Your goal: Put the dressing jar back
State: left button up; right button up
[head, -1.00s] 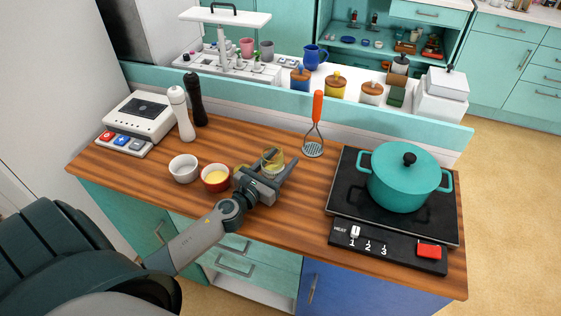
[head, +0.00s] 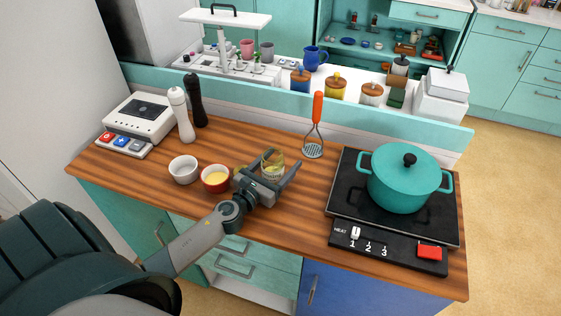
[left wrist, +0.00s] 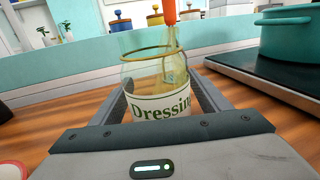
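The dressing jar is a clear glass jar (head: 273,166) with a pale band. It stands upright on the wooden counter, and its label reading "Dressin…" faces the left wrist view (left wrist: 160,105). My left gripper (head: 283,158) is around the jar with one finger on each side. In the left wrist view the fingers (left wrist: 165,95) are spread, with a gap between the jar and the right finger. The jar's lower part is hidden behind the gripper body. My right gripper is not in view.
A red bowl of yellow liquid (head: 215,178) and a white bowl (head: 184,169) stand left of the gripper. Salt (head: 181,115) and pepper mills (head: 196,100) are farther left. A teal pot (head: 405,180) sits on the hob at right.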

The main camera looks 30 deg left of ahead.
aim_at(266, 176)
pick_arm(q)
jog(key=shift+r, duration=0.15)
jog(key=shift+s, duration=0.15)
jog(key=s, duration=0.3)
jog(key=shift+s+b, duration=0.25)
jog(key=shift+b, duration=0.05)
jog(key=s+b, duration=0.2)
jog(key=s, duration=0.5)
jog(key=shift+s+a, duration=0.15)
jog(key=shift+s, duration=0.4)
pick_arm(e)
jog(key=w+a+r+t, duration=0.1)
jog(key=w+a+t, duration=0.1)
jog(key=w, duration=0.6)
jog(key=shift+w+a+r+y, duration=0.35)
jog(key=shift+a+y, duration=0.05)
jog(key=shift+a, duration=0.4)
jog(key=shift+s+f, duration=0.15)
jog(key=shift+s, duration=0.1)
